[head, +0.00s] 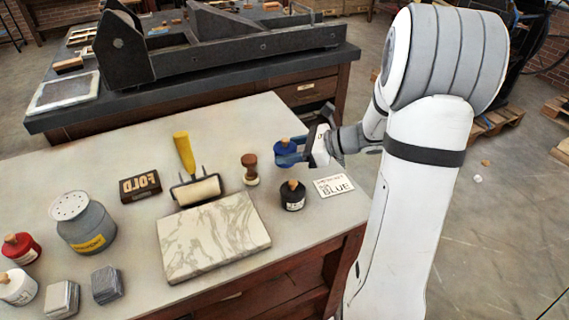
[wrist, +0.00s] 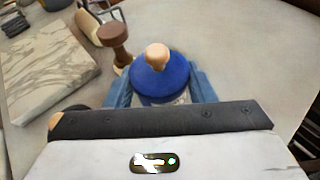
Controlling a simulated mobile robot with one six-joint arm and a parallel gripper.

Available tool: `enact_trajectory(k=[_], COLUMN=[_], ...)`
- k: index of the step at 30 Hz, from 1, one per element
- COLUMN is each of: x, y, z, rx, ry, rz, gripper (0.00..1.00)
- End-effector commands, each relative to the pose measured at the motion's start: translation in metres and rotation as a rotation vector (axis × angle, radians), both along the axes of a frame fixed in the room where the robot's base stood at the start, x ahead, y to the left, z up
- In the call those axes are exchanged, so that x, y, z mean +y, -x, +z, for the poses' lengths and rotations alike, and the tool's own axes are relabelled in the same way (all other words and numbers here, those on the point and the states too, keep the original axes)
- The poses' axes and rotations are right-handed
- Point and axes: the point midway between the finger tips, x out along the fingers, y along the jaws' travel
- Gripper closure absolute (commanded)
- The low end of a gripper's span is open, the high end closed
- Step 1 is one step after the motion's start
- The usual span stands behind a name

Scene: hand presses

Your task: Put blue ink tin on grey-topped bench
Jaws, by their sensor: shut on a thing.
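The blue ink tin (head: 284,149) has a blue lid and a pale wooden knob. My gripper (head: 290,156) is shut on it, with one blue finger on each side; the wrist view shows the tin (wrist: 161,78) between the fingers. The tin is over the right part of the near, pale-topped bench (head: 120,165). I cannot tell whether its base touches that top. The grey-topped bench (head: 300,70) stands behind, with a dark grey top.
A black ink tin (head: 292,199), a card reading BLUE (head: 334,186) and a wooden-handled stamp (head: 249,168) are close to my gripper. A roller (head: 196,188) and marble slab (head: 212,234) lie left. A large dark press (head: 200,45) fills much of the rear bench.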

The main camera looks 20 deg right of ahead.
Motion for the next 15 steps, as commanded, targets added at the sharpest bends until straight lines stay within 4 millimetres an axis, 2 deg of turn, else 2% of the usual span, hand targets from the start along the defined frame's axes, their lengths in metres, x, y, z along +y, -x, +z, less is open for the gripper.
enact_trajectory(k=[7,15], x=[0.001,0.002], y=[0.000,0.000], z=[-0.034,-0.034], rx=[0.003,0.000], ry=[-0.003,-0.001], rz=[0.002,0.002], gripper=[0.86,0.86])
